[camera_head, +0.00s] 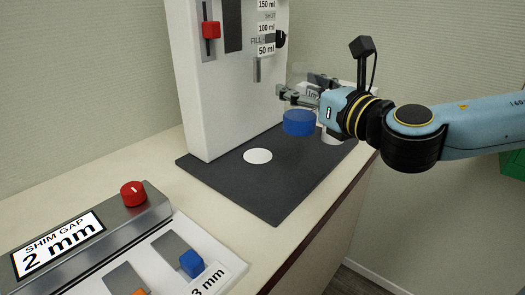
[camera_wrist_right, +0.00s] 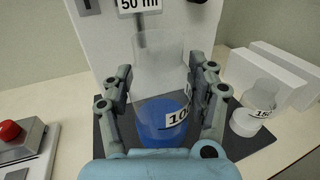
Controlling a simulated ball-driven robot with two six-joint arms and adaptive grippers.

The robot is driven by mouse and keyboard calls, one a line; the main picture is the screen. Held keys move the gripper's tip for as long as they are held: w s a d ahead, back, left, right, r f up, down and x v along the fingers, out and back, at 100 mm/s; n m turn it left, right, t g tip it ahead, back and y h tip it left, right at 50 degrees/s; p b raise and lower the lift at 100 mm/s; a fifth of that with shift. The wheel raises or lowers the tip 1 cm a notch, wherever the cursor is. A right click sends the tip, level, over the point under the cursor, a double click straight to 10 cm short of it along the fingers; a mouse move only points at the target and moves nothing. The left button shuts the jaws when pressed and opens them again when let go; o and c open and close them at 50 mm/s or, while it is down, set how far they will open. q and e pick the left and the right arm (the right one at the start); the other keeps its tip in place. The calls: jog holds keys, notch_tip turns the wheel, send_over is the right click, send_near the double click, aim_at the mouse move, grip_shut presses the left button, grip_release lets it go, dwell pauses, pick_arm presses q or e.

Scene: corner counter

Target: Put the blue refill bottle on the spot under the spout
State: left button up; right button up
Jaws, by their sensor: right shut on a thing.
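The blue refill bottle (camera_head: 299,123) is clear with blue in its bottom. My right gripper (camera_head: 303,94) is shut on it from the right side. In the right wrist view the bottle (camera_wrist_right: 163,118) stands upright between the two fingers (camera_wrist_right: 165,98), its label partly hidden by a finger. The white round spot (camera_head: 258,156) lies bare on the dark mat (camera_head: 275,190), below the spout (camera_head: 257,70). The bottle is to the right of the spot and appears to be above the mat; the exact gap cannot be told. My left gripper is not in view.
The white dispenser (camera_head: 225,110) with a red slider (camera_head: 211,30) stands behind the spot. Another clear bottle (camera_wrist_right: 257,112), with white in it and marked 150, stands right of mine. White blocks (camera_wrist_right: 285,70) are behind it. A shim gap panel (camera_head: 75,245) is at front left.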

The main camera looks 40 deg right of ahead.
jog(key=w+f+b, duration=0.4)
jog(key=b, duration=0.2)
send_over(258, 156)
notch_tip(258, 156, down, 3)
notch_tip(258, 156, down, 4)
jog(key=shift+w+r+b, duration=0.1)
jog(key=shift+r+b, duration=0.1)
jog(key=shift+b, duration=0.45)
jog(key=shift+f, duration=0.3)
jog(key=shift+f, duration=0.1)
jog(key=o, duration=1.3)
jog(key=shift+o, duration=0.2)
